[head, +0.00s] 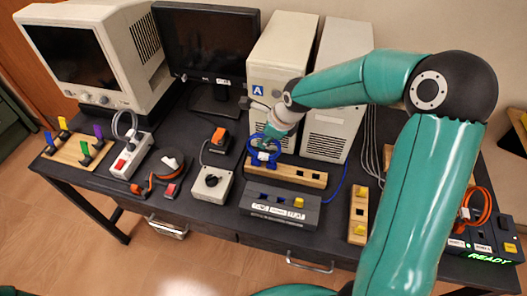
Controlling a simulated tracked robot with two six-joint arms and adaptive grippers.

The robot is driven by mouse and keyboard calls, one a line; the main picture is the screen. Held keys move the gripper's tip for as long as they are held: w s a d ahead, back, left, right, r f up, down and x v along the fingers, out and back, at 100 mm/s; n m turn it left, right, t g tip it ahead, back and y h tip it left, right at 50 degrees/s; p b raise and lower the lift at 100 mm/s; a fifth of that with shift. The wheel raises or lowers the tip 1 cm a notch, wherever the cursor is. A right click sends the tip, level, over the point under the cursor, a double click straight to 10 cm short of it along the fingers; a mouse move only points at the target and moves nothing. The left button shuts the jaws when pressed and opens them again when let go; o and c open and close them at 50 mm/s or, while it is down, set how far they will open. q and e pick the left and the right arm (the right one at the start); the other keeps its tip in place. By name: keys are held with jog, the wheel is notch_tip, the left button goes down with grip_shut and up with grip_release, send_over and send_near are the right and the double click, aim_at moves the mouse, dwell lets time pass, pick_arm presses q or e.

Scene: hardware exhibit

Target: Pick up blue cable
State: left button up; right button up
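The blue cable (264,160) is a small coil at the left end of a wooden block on the dark table, in front of the left beige computer tower. A thin blue strand at the block's right side runs toward a grey box. My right gripper (265,142) reaches down from above and is at the top of the coil, touching or just over it. Its fingers are small and partly hidden, so I cannot tell whether they are open or closed on the cable. My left gripper is not in view.
Close to the coil are the wooden block (300,174), a grey button box (280,207), a grey knob box (212,185) and an orange-black item (219,140). The towers (275,75) stand behind. An orange cable (478,208) lies at right. Some tabletop is clear at front left.

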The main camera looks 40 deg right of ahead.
grip_shut()
jog(key=shift+r, duration=0.1)
